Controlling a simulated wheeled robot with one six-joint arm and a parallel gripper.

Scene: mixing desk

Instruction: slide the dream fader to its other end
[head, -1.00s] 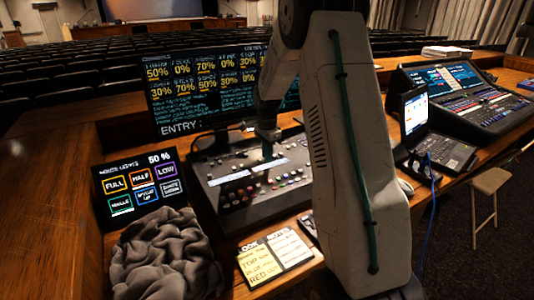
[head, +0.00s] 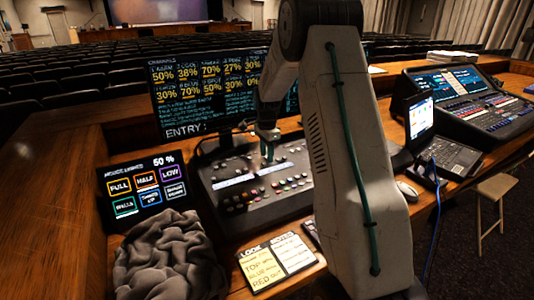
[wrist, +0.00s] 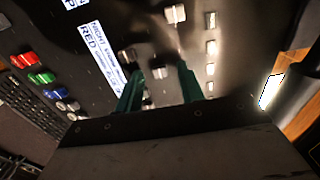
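The lighting desk (head: 270,190) is a dark console with several small knobs and fader caps. My gripper (head: 268,153) is over its upper part in the head view. In the wrist view the two green fingers of my gripper (wrist: 160,90) are apart and point down at the panel. A pale fader cap (wrist: 160,72) shows between the fingertips, with another cap (wrist: 127,56) to its left and one more (wrist: 175,14) farther up. I cannot read which one is labelled dream. I cannot tell whether the fingers touch any cap.
A monitor (head: 205,95) with percentages stands behind the desk. A touch panel (head: 144,188) and a grey crumpled cloth (head: 170,260) are at left. Yellow and white notes (head: 275,262) lie in front. A laptop (head: 420,125) and a second console (head: 475,100) are at right.

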